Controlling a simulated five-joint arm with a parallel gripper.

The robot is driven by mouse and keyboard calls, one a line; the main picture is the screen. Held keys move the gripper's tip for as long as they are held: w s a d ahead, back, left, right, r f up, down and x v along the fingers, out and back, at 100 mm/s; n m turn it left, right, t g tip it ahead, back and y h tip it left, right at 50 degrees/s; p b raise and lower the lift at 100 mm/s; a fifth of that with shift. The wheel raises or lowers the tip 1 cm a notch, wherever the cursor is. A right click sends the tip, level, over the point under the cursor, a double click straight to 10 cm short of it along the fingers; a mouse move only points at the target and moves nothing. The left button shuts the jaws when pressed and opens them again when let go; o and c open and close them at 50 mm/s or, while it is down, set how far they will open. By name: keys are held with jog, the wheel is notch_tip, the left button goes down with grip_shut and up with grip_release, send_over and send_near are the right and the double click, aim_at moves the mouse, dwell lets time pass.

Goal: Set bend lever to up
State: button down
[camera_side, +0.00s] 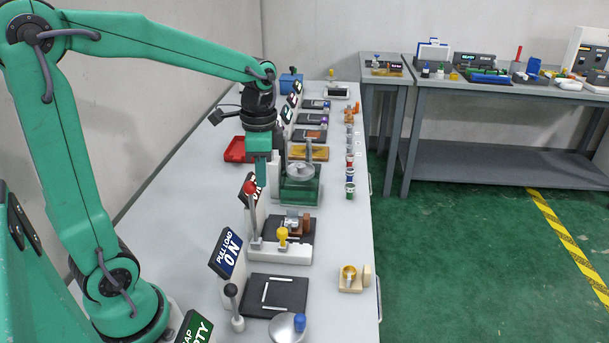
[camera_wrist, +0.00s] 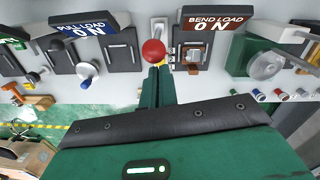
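The bend lever with a red ball knob (camera_side: 250,187) stands roughly upright beside the bend station in the side view. Its red knob (camera_wrist: 153,51) also shows in the wrist view, just beyond my fingertips. My gripper (camera_side: 261,182) points down close to the knob, and its fingers (camera_wrist: 158,70) look shut together with nothing visible between them. I cannot tell whether they touch the knob. The bend load sign (camera_wrist: 217,22) reads "BEND LOAD ON". In the side view, my gripper and the lever partly cover the sign.
A yellow handle (camera_side: 283,236) stands right of the bend lever. A green machine with a round disc (camera_side: 300,172) stands behind. A red tray (camera_side: 238,150) lies farther back.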

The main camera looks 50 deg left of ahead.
jog(key=w+d+r, duration=0.2)
jog(key=w+r, duration=0.2)
jog(key=r, duration=0.6)
jog(key=shift+r, duration=0.4)
jog(key=shift+s+d, duration=0.1)
jog(key=shift+s, duration=0.1)
jog(key=s+d+f+n+t, duration=0.1)
jog(key=s+f+n+t, duration=0.2)
jog(key=s, duration=0.3)
jog(key=s+d+f+n+t, duration=0.1)
jog(key=s+f+n+t, duration=0.2)
jog(key=s, duration=0.4)
jog(key=shift+s+d+f+n, duration=0.2)
jog(key=shift+s+d+n, duration=0.1)
jog(key=shift+d+n, duration=0.1)
